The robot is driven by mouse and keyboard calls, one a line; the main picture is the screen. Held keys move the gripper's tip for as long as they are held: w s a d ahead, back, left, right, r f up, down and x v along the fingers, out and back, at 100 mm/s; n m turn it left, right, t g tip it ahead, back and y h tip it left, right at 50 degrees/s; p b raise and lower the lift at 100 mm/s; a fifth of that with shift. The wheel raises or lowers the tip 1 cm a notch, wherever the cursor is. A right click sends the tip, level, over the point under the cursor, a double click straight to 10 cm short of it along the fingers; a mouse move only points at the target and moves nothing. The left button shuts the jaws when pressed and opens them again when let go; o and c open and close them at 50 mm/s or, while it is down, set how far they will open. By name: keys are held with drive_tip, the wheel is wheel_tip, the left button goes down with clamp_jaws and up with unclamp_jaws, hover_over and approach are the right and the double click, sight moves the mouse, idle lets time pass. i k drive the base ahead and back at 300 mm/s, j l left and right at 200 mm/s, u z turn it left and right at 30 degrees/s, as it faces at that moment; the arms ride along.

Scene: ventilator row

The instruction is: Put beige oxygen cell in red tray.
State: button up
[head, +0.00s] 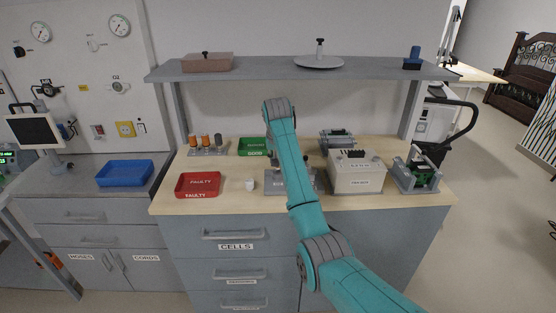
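A small off-white piece (250,184) stands on the wooden counter, just right of the red tray; it looks like the beige oxygen cell, but it is too small to be sure. The red tray (198,184), marked FAULTY, lies near the counter's front left and looks empty. My teal arm reaches over the middle of the counter, to the right of both. My gripper is mostly hidden behind the arm, above or near a grey plate (276,187). I cannot see its fingertips or whether it holds anything.
A rack with orange and grey cylinders (205,142) and a green tray (252,147) stand at the back. A cream box (357,172) and a metal fixture (417,172) fill the right. A grey shelf (270,74) hangs above. A blue tray (125,172) lies on the left bench.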

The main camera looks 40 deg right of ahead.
sight(199, 189)
drive_tip(key=i+j, duration=0.1)
drive_tip(key=j, duration=0.2)
drive_tip(key=i+j, duration=0.1)
drive_tip(key=j, duration=0.25)
drive_tip(key=i+j, duration=0.15)
drive_tip(key=j, duration=0.15)
drive_tip(key=i+j, duration=0.1)
drive_tip(key=j, duration=0.25)
